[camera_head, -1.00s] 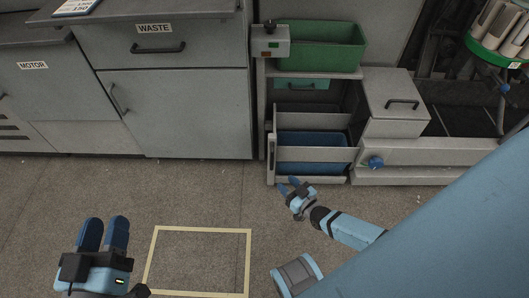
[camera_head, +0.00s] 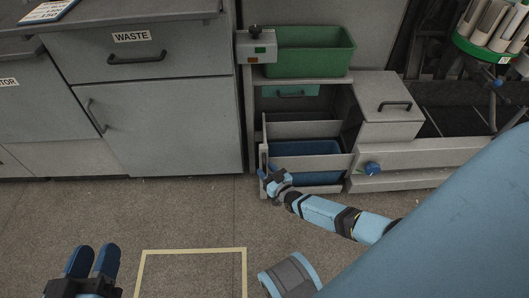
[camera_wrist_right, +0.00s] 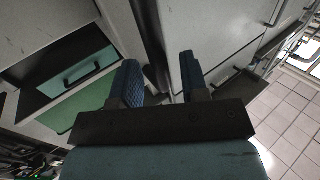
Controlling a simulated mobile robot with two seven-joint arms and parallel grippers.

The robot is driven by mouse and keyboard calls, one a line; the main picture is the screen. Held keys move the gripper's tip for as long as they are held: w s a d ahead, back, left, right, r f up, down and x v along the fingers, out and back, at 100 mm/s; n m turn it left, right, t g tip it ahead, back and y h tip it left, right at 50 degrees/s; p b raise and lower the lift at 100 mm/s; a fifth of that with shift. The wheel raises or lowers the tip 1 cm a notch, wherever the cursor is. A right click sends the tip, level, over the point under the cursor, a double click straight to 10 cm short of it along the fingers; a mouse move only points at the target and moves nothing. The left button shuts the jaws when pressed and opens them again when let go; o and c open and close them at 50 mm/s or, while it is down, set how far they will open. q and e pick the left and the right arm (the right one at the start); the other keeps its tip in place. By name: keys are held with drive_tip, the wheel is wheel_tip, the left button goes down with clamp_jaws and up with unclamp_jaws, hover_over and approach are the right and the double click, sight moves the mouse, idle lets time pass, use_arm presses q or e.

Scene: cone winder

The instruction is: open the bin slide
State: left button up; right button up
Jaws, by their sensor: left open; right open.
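The bin slide (camera_head: 310,163) is a low grey frame with a blue bin (camera_head: 308,148) in it, under the green bin at the cabinet's right. Its left end has an upright grey post. My right gripper (camera_head: 268,172) is open at the slide's front left corner, close to that post; contact is unclear. In the right wrist view its two blue fingers (camera_wrist_right: 161,75) stand apart, with a dark upright edge beyond the gap. My left gripper (camera_head: 93,260) is open and empty over the floor at lower left.
A green bin (camera_head: 310,60) and a small control box (camera_head: 256,46) sit above the slide. A grey lidded box (camera_head: 390,108) and a blue knob (camera_head: 372,168) are to its right. The waste cabinet (camera_head: 165,120) stands left. Floor in front is clear, with a yellow outline (camera_head: 195,250).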

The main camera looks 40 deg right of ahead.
use_arm(q)
drive_tip(key=shift+w+f, duration=0.1)
drive_tip(key=shift+f, duration=0.05)
use_arm(e)
drive_tip(key=shift+w, duration=0.7)
clamp_jaws()
drive_tip(key=shift+s, duration=0.1)
